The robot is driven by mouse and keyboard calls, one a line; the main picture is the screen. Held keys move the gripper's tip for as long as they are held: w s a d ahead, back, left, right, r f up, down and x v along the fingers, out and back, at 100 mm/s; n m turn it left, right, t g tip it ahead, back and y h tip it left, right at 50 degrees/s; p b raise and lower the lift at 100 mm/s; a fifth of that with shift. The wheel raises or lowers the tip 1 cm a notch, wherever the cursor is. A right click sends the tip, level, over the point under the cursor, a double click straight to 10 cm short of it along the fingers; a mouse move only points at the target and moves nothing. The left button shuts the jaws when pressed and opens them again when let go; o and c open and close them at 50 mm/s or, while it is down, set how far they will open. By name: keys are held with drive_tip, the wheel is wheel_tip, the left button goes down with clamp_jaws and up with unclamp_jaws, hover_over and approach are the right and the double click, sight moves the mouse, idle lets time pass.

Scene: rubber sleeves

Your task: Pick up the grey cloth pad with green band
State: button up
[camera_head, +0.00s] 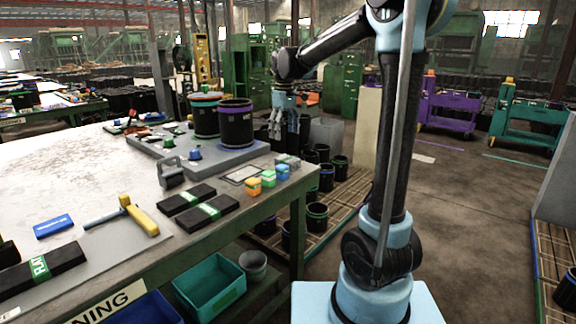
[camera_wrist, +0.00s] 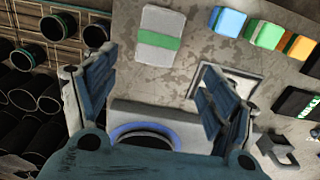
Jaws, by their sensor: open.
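The grey cloth pad with a green band (camera_wrist: 158,38) lies flat on the table, at the upper middle of the wrist view. It is pale grey with the green band across its middle. In the head view the pad (camera_head: 288,160) is small, near the table's right edge. My gripper (camera_wrist: 158,72) is open and empty, its two blue fingers spread wide. The pad shows beyond the fingertips, roughly between them across the picture, and is not touched. In the head view my gripper (camera_head: 284,128) hangs beyond the table's right edge, beside the black sleeve.
Blue (camera_wrist: 228,22), green (camera_wrist: 264,34) and orange (camera_wrist: 298,47) blocks sit beside the pad. A framed card (camera_head: 242,174) lies near them. A tall black sleeve (camera_head: 236,125) stands close to my gripper. More sleeves (camera_head: 317,212) stand on pallets below the table edge.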

hover_over(285, 157)
drive_tip(key=s, duration=0.1)
wheel_tip(285, 157, down, 6)
drive_tip(key=shift+f, duration=0.15)
drive_tip(key=shift+w+d+f, duration=0.1)
drive_tip(key=shift+w+f, duration=0.05)
drive_tip(key=shift+f, duration=1.2)
drive_tip(key=shift+w+f, duration=0.1)
drive_tip(key=shift+f, duration=1.2)
drive_tip(key=c, duration=1.3)
drive_tip(key=shift+o, duration=0.2)
drive_tip(key=shift+r, duration=0.1)
wheel_tip(285, 157, up, 10)
drive_tip(key=shift+f, duration=0.1)
